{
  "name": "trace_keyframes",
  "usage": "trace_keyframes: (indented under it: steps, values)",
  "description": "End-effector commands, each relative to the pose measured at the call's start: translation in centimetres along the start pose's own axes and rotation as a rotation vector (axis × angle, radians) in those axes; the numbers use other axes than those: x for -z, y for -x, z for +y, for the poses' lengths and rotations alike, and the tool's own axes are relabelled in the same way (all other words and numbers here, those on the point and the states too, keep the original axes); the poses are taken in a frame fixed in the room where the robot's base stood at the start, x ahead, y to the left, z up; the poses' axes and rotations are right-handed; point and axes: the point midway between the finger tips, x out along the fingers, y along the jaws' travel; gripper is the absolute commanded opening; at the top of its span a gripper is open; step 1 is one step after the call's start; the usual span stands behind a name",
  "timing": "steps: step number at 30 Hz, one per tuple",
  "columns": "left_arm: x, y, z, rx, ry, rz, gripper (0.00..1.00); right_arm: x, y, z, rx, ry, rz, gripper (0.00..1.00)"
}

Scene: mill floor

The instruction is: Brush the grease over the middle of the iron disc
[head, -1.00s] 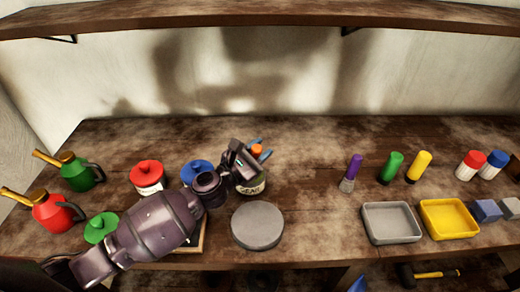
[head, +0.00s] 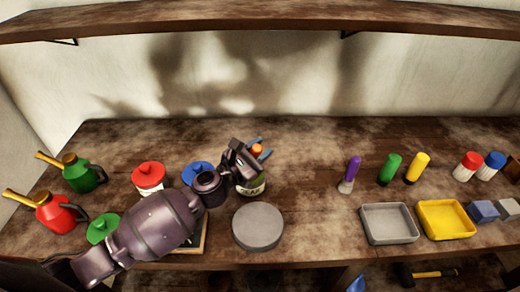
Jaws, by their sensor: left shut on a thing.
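The iron disc (head: 258,226) is a round grey slab lying flat near the front edge of the bench. My left gripper (head: 259,149) is just behind and left of it, over a dark pot with a pale, partly covered label (head: 252,188). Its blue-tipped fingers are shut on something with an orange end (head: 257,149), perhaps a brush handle. The lower part is hidden behind the gripper and pot, so I cannot tell whether it is in the pot. No grease shows on the disc. My right gripper is not in view.
Red (head: 148,177), blue (head: 196,172) and green (head: 103,228) lidded pots and two oil cans (head: 82,174) stand left. A purple-handled tool (head: 349,174), grey tray (head: 389,223) and yellow tray (head: 445,219) are right. Bench between disc and grey tray is clear.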

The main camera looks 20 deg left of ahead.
Motion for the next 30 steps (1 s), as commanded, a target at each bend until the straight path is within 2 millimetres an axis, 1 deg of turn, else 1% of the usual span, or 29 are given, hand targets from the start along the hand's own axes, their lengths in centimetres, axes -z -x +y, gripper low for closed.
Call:
trace_keyframes:
  steps: [1,9,21,26,30]
  values:
    - [-0.6,-0.1,0.2,-0.001,0.000,-0.002,0.07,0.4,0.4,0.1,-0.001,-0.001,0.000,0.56]
    - [-2.1,-0.2,0.9,-0.001,-0.001,-0.002,0.07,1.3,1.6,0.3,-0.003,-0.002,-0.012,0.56]
    - [-4.4,-0.5,1.8,0.000,0.000,-0.002,0.07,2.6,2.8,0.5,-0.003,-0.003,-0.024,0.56]
    - [-5.3,-0.5,2.2,0.000,-0.001,-0.002,0.07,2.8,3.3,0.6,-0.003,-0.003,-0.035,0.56]
    - [-5.6,-0.6,2.3,-0.001,-0.001,-0.002,0.07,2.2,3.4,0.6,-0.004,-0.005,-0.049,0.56]
